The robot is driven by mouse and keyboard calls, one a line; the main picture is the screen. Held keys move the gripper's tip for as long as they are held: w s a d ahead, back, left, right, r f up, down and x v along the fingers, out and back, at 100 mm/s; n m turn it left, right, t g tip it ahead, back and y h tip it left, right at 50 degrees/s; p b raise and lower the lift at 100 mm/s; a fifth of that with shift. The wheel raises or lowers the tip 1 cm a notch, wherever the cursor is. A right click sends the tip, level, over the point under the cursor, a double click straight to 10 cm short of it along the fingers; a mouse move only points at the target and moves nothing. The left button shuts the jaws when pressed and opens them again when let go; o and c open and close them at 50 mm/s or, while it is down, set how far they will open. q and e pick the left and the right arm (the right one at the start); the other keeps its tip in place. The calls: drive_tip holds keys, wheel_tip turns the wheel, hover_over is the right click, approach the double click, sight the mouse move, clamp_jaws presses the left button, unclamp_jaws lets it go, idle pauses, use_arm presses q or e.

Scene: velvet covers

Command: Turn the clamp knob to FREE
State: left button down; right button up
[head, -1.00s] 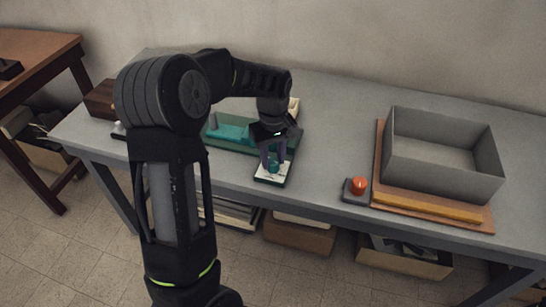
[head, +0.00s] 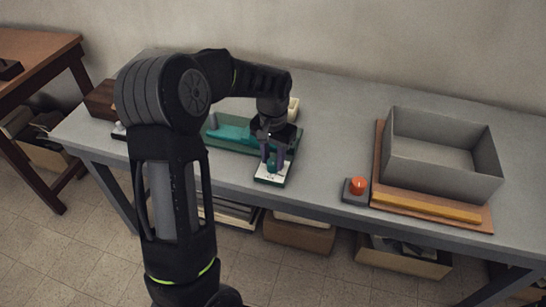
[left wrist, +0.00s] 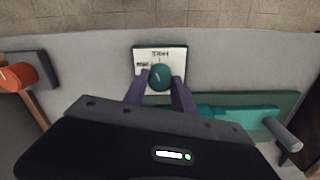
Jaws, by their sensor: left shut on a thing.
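The teal clamp knob (left wrist: 160,77) is round and sits on a white label plate (left wrist: 174,57). The plate has a dark word at its far edge that looks like TIGHT, and a smaller word at its left that I cannot read surely. My left gripper (left wrist: 161,82) is shut on the knob, one finger on each side. In the head view the left gripper (head: 270,163) points down at the white plate (head: 270,178) by the table's front edge. The fingers hide most of the knob there, and its pointer setting is unclear. My right gripper is not in view.
A green fixture (head: 236,146) with a teal part lies behind the plate. A red-orange button (head: 358,185) on a dark base stands to the right, beside a grey open box (head: 440,180) on an orange-brown board. The grey tabletop (head: 325,150) is clear between them.

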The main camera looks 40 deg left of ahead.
sight(273, 161)
use_arm(q)
drive_tip(key=shift+m, duration=1.9)
drive_tip(key=c, duration=1)
unclamp_jaws()
wheel_tip(273, 161, up, 8)
drive_tip(key=shift+f, duration=0.1)
